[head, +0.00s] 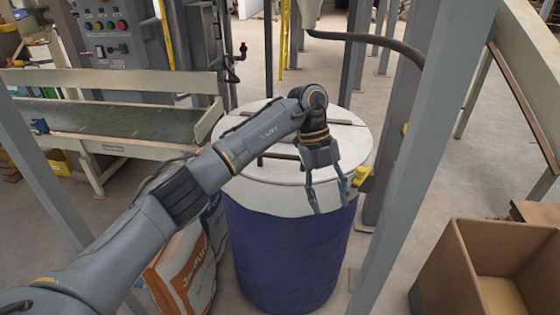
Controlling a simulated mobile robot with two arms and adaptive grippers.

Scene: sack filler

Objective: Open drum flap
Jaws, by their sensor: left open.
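A large blue drum (290,255) stands upright in the middle of the head view. Its pale round lid (248,180) is on top. Dark strips cross the lid, and the lid looks flat and closed; my left arm hides part of it, so the flap's outline is not fully clear. A yellow latch-like piece (361,176) sits at the lid's right edge. My left gripper (331,208) is open, pointing down at the near right rim of the lid, left of the yellow piece. Its fingers appear empty; I cannot tell whether they touch the rim. My right gripper is not in view.
Grey posts (425,150) stand close on the drum's right. A printed sack (185,265) leans beside the drum at lower left. An open cardboard box (480,265) is at lower right. A conveyor (125,120) and control panel (108,30) are at the back left. A dark hose (370,38) hangs behind.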

